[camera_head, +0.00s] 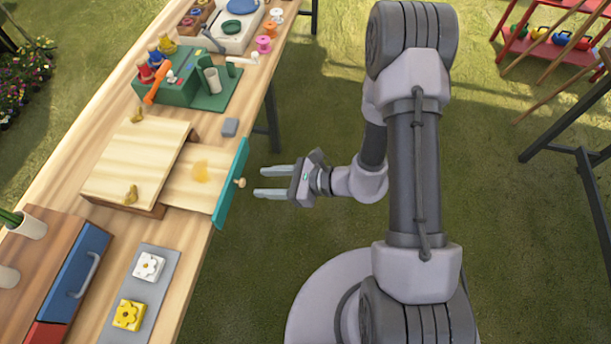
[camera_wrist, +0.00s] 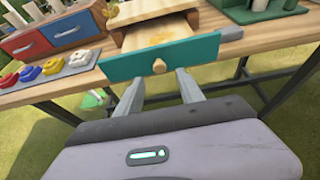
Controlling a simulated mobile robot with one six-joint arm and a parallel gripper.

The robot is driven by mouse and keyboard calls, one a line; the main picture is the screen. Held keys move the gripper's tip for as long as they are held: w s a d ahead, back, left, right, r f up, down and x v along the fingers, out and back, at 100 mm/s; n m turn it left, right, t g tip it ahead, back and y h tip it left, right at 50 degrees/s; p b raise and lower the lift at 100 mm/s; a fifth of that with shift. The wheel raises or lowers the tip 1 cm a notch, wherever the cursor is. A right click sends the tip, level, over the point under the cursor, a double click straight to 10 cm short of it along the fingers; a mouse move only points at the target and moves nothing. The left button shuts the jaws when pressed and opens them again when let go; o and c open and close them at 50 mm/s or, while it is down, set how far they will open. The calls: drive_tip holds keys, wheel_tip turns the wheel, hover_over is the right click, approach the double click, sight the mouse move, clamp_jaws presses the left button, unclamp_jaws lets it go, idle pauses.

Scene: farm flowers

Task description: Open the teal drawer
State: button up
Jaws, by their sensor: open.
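The teal drawer (camera_head: 231,186) stands pulled out from a small light-wood cabinet (camera_head: 137,160) on the table. Its wooden floor shows between the cabinet and the teal front, with a yellowish patch on it.
A wooden cabinet with blue and red drawers (camera_head: 80,275) and a grey mat with flower blocks (camera_head: 166,260) stand at the near left. A green block set (camera_head: 190,85) and a grey block (camera_head: 230,127) lie farther back.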

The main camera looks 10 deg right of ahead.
drive_tip(key=p+v, duration=0.2)
drive_tip(key=v, duration=1)
drive_tip(key=shift+r, duration=0.1)
drive_tip(key=s+r+n+h+b, duration=0.1)
drive_tip(key=s+r+n+h, duration=0.3)
drive_tip(key=r+n, duration=0.5)
drive_tip(key=s+d+r+n+h+b, duration=0.1)
drive_tip(key=s+r+n+h, duration=0.4)
drive_tip(key=r+n, duration=0.4)
wheel_tip(320, 180, up, 6)
drive_tip(key=shift+d+f+h, duration=0.1)
drive_tip(key=shift+d+h, duration=0.1)
drive_tip(key=shift+h, duration=0.6)
